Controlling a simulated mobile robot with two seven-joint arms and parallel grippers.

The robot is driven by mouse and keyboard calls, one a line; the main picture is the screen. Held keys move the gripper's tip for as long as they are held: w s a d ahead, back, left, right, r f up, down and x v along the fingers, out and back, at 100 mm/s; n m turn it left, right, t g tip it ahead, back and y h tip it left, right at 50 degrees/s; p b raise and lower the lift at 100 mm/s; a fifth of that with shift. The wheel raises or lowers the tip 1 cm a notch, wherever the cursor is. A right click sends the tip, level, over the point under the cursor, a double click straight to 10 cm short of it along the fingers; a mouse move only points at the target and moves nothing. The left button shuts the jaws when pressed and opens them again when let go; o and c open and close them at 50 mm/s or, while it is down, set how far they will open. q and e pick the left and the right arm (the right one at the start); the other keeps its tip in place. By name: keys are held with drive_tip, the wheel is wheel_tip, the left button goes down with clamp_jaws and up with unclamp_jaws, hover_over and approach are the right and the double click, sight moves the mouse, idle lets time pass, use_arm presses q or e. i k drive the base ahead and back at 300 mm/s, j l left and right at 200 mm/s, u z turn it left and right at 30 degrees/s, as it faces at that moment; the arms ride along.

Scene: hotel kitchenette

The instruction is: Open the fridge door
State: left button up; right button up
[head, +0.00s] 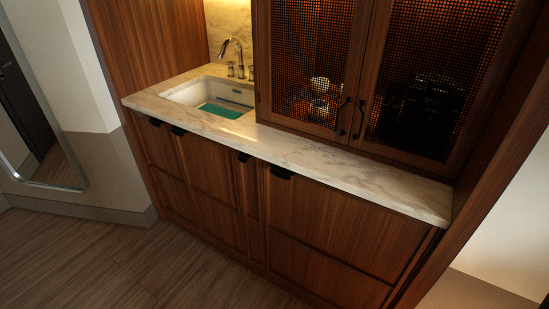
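No appliance that is plainly a fridge shows in the head view. Below the counter is a row of shut wooden fronts. The wide right front (335,222) has a black pull (281,172) at its top left corner. A narrow front left of it has a small black pull (243,157) at its top. The left fronts (205,180) carry black pulls (177,131) along their top edge. I cannot tell which front is the fridge door. Neither of my grippers is in view.
A marble counter (330,165) with a sink (215,97) and faucet (235,55) runs above the fronts. A shut mesh-door upper cabinet (310,60) stands on it. The wood floor (110,255) is clear. A mirror (45,130) stands at left.

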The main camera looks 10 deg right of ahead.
sight(341, 248)
drive_tip(key=i+l+u, duration=0.15)
drive_tip(key=i+l, duration=0.15)
drive_tip(key=i, duration=0.25)
drive_tip(key=i+l+u, duration=0.1)
drive_tip(key=i+l, duration=0.3)
drive_tip(key=i, duration=0.1)
